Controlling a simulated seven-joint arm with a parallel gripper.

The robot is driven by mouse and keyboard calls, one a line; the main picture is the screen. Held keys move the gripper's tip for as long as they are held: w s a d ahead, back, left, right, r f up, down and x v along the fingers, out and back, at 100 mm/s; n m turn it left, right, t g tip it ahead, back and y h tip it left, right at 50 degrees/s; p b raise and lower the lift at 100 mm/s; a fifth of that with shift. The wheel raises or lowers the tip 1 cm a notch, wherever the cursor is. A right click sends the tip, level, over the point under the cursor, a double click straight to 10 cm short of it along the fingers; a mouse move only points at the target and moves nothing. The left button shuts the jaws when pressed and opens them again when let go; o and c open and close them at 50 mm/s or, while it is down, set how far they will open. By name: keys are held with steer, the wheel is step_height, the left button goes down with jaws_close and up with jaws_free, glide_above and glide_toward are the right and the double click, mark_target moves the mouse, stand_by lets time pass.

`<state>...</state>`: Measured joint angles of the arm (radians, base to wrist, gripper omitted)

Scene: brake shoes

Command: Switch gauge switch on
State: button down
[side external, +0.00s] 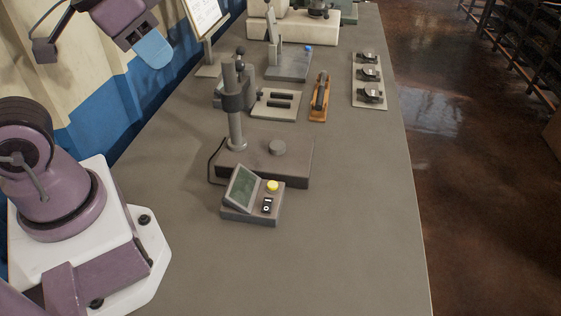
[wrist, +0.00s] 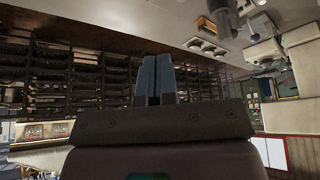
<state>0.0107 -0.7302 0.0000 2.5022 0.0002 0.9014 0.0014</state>
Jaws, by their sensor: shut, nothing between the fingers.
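The gauge (side external: 252,195) is a small grey box with a tilted, dark greenish screen (side external: 244,187) and a yellow button (side external: 272,186). Its switch (side external: 267,205) is a small black rocker with white marks, below the yellow button. I cannot tell its position for sure. The gauge sits on the bench in front of a grey stand (side external: 264,160) with an upright post. My gripper (side external: 155,50) is high at the upper left in the side view, far from the gauge. In the wrist view its blue fingers (wrist: 155,80) are together, with nothing between them.
Behind the stand lie a slotted plate (side external: 276,104), an orange-brown holder (side external: 319,98) and a pale board with three dark parts (side external: 369,80). A black cable runs beside the stand. The bench (side external: 350,240) is clear in front and to the right of the gauge.

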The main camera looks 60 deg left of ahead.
steer(key=shift+a+r, duration=0.1)
steer(key=shift+r, duration=0.15)
steer(key=w+d+f+n+g, duration=0.1)
steer(key=w+d+f+n, duration=0.1)
steer(key=f, duration=0.3)
steer(key=w+d+f+n+g+y, duration=0.1)
steer(key=w+d+f+n, duration=0.2)
steer(key=w+f+n, duration=0.1)
steer(key=w+d+f+n+g, duration=0.1)
steer(key=w+d+f+n, duration=0.2)
steer(key=w+f, duration=0.2)
steer(key=shift+f+g+y, duration=0.3)
steer(key=shift+f+g, duration=0.1)
steer(key=shift+f, duration=1.1)
